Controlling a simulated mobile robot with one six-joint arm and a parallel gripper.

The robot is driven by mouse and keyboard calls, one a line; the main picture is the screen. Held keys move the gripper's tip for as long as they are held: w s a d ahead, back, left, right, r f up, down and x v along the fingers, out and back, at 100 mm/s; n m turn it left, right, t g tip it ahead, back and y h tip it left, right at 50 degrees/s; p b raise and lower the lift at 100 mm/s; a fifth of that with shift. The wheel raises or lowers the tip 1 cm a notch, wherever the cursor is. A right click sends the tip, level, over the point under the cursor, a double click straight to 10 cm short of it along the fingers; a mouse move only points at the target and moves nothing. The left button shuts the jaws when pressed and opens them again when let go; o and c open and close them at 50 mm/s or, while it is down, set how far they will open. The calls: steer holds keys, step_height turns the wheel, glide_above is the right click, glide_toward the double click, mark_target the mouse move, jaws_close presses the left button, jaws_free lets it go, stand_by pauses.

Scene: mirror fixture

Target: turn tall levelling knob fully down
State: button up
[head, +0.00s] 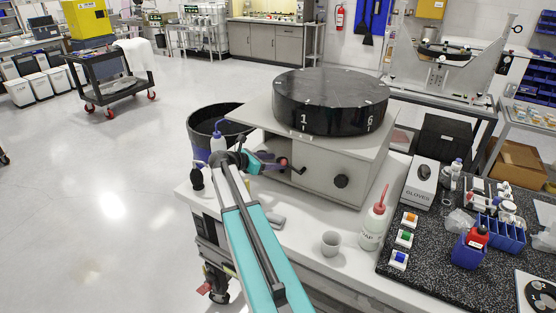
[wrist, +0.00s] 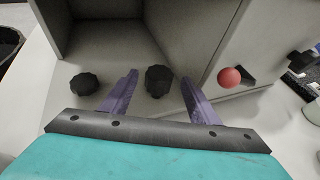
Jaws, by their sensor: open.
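In the wrist view two black ridged knobs stand on the pale surface in front of the grey cabinet's open recess. The left knob (wrist: 83,84) lies outside my left finger. The right knob (wrist: 158,80) looks a little taller and lies between my gripper's two purple fingers, with gaps on both sides. My gripper (wrist: 160,77) is open, and nothing is held. In the head view my gripper (head: 276,163) is at the cabinet's left side, and the two knobs cannot be made out there.
The grey cabinet (head: 325,176) carries a large black numbered drum (head: 331,100). A red-topped bottle (head: 373,228), a cup (head: 331,243) and a glove box (head: 420,182) stand on the bench.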

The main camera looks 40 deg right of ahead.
mark_target(278, 159)
steer(key=shift+x, duration=1.3)
steer(key=shift+w, duration=0.1)
steer(key=c, duration=1)
steer(key=shift+w+m+g+p, duration=0.15)
steer(key=shift+m+g+p, duration=0.2)
steer(key=shift+m+g, duration=0.05)
steer(key=shift+c, duration=0.2)
steer(key=shift+w+d+m+g+y, duration=0.15)
steer(key=shift+m+g+y, duration=0.25)
steer(key=shift+m+g, duration=0.4)
steer(key=shift+w+a+m+g+y, duration=0.15)
steer(key=shift+m+g+y, duration=0.25)
steer(key=shift+m+g, duration=0.35)
steer(key=shift+d+m+g+y+p, duration=0.2)
steer(key=shift+m+g+y+p, duration=0.35)
steer(key=shift+m+g, duration=0.45)
steer(key=shift+m+g+y, duration=0.25)
steer(key=shift+g, duration=0.1)
steer(key=o, duration=1)
